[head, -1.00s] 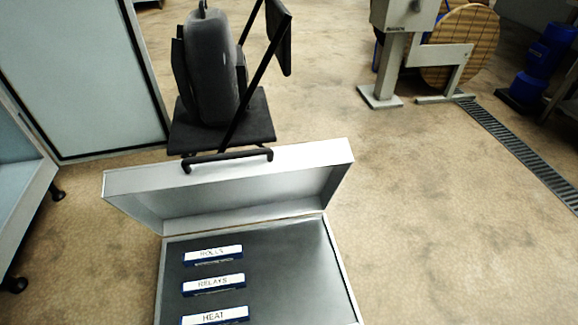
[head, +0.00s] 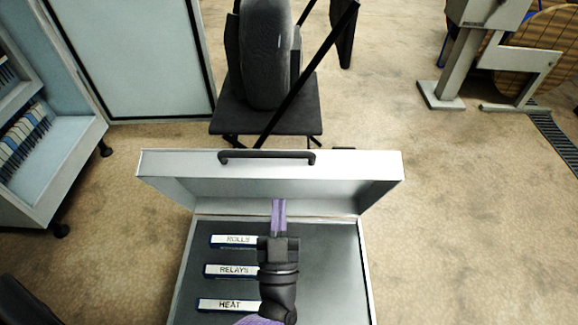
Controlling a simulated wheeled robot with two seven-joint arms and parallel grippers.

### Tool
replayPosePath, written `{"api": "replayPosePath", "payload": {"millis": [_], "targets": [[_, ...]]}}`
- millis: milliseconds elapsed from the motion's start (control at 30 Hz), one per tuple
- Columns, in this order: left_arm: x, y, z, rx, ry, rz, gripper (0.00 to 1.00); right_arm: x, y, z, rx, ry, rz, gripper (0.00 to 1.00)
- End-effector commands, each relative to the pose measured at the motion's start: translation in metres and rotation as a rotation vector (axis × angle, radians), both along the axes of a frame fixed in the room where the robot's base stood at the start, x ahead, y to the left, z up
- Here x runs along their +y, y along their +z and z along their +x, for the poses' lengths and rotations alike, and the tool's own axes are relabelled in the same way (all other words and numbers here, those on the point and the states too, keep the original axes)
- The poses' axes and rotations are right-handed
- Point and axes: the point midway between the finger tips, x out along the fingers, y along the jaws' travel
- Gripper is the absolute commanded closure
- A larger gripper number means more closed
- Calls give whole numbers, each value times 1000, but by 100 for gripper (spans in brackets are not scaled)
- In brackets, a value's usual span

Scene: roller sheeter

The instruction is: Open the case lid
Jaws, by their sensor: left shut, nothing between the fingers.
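The grey case (head: 366,285) lies open at the bottom middle of the head view. Its silver lid (head: 330,168) is raised and stands up at the far side, with a dark handle (head: 268,158) on its top edge. My left gripper (head: 278,204) is over the case's inside, its purple fingers shut and empty, pointing toward the lid. I cannot tell whether the fingertips touch the lid. Labels reading ROLLS (head: 232,241), RELAYS (head: 230,271) and HEAT (head: 226,305) lie in the case; the gripper covers their right ends. My right gripper is not in view.
A dark chair (head: 266,117) with black bars stands just behind the lid. A wheeled shelf cabinet (head: 70,150) is at the left. A grey machine stand (head: 447,90) and a wooden reel (head: 550,60) are at the back right. The floor right of the case is clear.

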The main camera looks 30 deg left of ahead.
Motion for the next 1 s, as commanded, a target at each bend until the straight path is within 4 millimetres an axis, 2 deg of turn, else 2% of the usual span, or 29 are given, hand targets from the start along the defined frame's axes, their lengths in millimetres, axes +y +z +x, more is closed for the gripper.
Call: {"api": "replayPosePath", "payload": {"millis": [200,400,600,867,1000], "targets": [[18,22,37,-2,-1,1,100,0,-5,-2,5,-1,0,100],[31,10,64,6,-2,2,100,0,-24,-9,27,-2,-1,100],[35,12,73,4,-1,0,100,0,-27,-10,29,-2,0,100],[35,13,73,4,-1,0,100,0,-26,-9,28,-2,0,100],[41,21,85,26,0,-8,100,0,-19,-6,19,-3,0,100]]}}
